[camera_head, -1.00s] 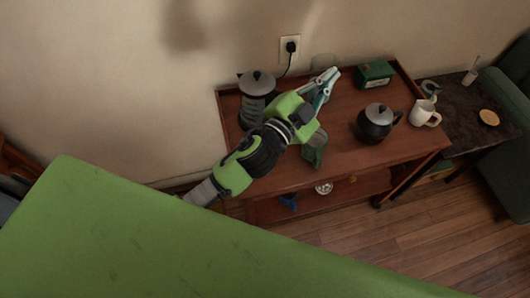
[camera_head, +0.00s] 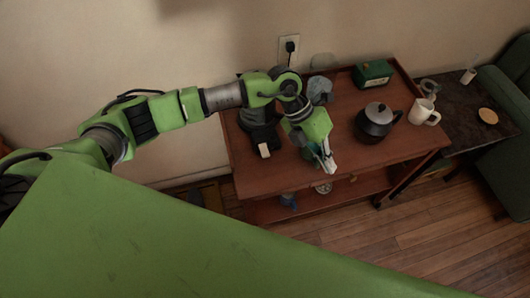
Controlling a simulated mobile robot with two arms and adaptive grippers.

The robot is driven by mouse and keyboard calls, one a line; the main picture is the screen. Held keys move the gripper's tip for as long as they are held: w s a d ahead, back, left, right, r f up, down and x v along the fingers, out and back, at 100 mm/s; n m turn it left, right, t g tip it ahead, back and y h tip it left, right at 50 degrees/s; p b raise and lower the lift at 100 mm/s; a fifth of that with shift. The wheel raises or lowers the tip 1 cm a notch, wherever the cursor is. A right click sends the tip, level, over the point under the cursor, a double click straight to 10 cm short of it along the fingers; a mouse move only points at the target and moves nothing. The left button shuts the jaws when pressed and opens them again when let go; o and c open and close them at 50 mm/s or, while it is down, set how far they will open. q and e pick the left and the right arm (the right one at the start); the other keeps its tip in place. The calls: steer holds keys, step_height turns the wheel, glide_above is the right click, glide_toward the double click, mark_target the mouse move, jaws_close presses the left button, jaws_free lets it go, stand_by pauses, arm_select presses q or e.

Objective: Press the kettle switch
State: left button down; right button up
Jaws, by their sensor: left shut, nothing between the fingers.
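The kettle (camera_head: 255,117) is dark and stands at the left end of the brown wooden table. My left arm crosses in front of its top and hides the lid. A small pale tab (camera_head: 264,150), which looks like the switch, shows at the front of its dark base. My left gripper (camera_head: 329,163) is shut and empty. It points down near the table's front edge, to the right of the tab and apart from it. My right gripper is not in view.
A dark teapot (camera_head: 376,121) with a grey lid and a white mug (camera_head: 424,112) stand to the right. A green box (camera_head: 373,74) is at the back. A greyish jar (camera_head: 320,89) stands behind my wrist. A plug sits in the wall outlet (camera_head: 289,48).

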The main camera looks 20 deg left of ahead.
arm_select(q)
steer(key=w+a+f+y, duration=0.2)
steer(key=w+a+y, duration=0.1)
steer(key=a, duration=0.5)
steer(key=y, duration=0.4)
glide_toward(266, 153)
steer(key=shift+s+d+r+n+t, duration=0.1)
steer(key=shift+s+r+n+t, duration=0.2)
steer(key=shift+r+n, duration=0.1)
steer(key=shift+f, duration=0.15)
steer(key=shift+s+f+b, duration=0.15)
steer(key=shift+f+b, duration=0.85)
steer(key=shift+f, duration=0.7)
steer(key=shift+s+f+b, duration=0.2)
steer(key=shift+f+b, duration=0.8)
steer(key=shift+f, duration=0.7)
